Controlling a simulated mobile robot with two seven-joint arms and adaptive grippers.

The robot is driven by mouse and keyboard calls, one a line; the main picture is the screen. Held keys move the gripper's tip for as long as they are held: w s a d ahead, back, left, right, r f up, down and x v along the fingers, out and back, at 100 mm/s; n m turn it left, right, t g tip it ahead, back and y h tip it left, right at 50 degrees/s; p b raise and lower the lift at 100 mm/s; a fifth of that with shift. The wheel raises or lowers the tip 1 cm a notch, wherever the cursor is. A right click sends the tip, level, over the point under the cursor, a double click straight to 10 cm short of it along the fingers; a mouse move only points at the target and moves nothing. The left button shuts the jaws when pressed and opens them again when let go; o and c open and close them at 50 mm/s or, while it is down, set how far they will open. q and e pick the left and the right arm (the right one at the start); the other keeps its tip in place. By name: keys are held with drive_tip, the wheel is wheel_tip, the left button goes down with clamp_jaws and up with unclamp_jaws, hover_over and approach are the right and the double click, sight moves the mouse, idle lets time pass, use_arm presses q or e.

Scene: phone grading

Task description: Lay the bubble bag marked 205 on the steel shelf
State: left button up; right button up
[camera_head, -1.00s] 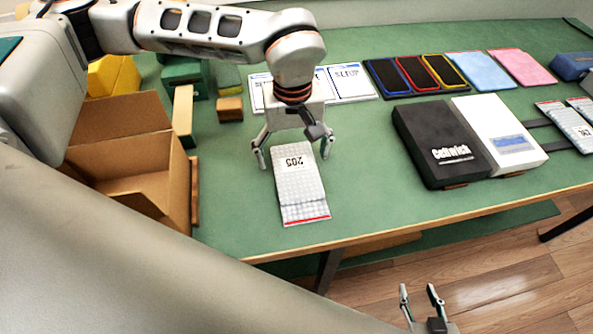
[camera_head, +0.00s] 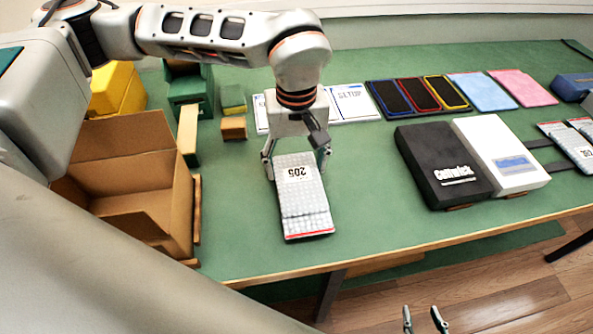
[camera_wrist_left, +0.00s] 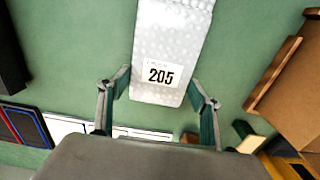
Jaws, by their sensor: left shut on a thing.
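The bubble bag marked 205 (camera_head: 305,205) is a silvery padded bag with a white label and a red-edged end. In the head view it is at the near side of the green table, its length pointing to the front edge. My left gripper (camera_head: 296,166) is shut on it across its width, near the label end. The left wrist view shows the bag (camera_wrist_left: 170,45) between the two fingers (camera_wrist_left: 158,95), its label upright. Whether the bag is off the table is hard to tell. My right gripper (camera_head: 423,318) is empty and open at the bottom edge. I cannot make out a steel shelf.
An open cardboard box (camera_head: 130,195) stands left of the bag. Black (camera_head: 440,165) and white (camera_head: 502,153) boxes lie to the right. Coloured trays (camera_head: 420,93) and cloths line the back. More bubble bags (camera_head: 568,143) lie far right. Green table is clear around the bag.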

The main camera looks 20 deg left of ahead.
use_arm(q)
wheel_tip(320, 180, up, 17)
drive_tip(key=shift+p, duration=0.45)
drive_tip(key=shift+f, duration=0.1)
